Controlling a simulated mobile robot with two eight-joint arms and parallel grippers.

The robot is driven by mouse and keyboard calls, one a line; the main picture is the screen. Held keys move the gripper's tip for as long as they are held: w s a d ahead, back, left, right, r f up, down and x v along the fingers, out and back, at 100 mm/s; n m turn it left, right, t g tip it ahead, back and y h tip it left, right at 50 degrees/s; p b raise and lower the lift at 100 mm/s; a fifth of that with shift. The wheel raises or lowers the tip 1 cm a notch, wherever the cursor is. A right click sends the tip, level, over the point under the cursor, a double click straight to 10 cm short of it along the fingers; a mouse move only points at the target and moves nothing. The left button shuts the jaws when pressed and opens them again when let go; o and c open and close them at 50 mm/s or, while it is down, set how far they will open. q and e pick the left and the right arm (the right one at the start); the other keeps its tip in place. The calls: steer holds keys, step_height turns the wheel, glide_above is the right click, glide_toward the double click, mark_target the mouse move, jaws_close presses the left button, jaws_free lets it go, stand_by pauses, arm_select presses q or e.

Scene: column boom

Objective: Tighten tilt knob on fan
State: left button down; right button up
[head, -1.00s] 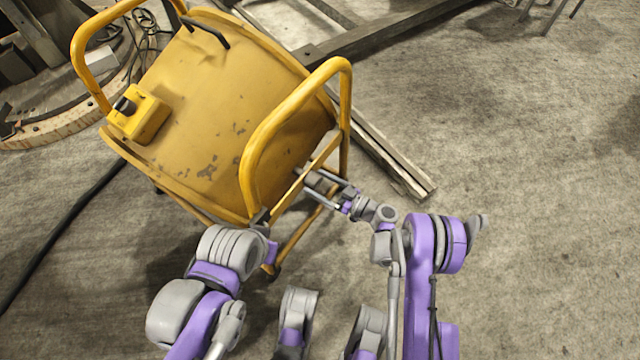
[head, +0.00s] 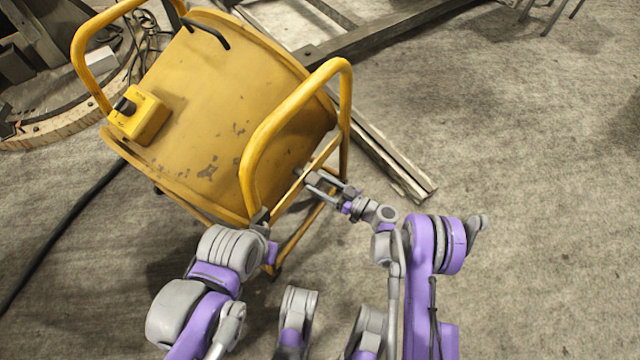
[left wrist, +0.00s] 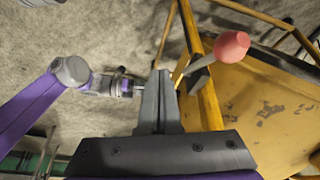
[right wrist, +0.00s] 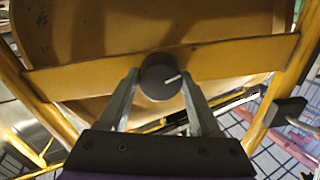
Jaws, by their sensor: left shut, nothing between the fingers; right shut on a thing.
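The fan is a yellow drum (head: 215,110) in a yellow tube frame, seen tilted in the head view. In the right wrist view, the dark round tilt knob (right wrist: 160,77) with a white mark sits on the yellow cross bar. My right gripper (right wrist: 158,85) is shut on this knob, one finger on each side. In the head view, my right gripper (head: 313,182) is at the fan's right side, and its grip on the knob is too small to make out. My left gripper (left wrist: 160,75) is shut and empty beside the yellow frame, left of a red-tipped lever (left wrist: 232,45).
A yellow control box (head: 138,117) with a black dial is on the drum's left side. A black cable (head: 60,235) runs along the floor at left. Metal beams (head: 385,160) lie behind the fan. The floor at right is clear.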

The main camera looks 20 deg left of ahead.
steer(key=m, duration=1.1)
steer(key=shift+s, duration=0.1)
steer(key=m+t, duration=0.1)
steer(key=m, duration=0.4)
steer(key=shift+m, duration=0.3)
steer(key=m, duration=0.6)
steer(key=shift+r, duration=0.1)
steer(key=shift+m, duration=0.3)
steer(key=o, duration=1.4)
steer(key=shift+s, duration=0.1)
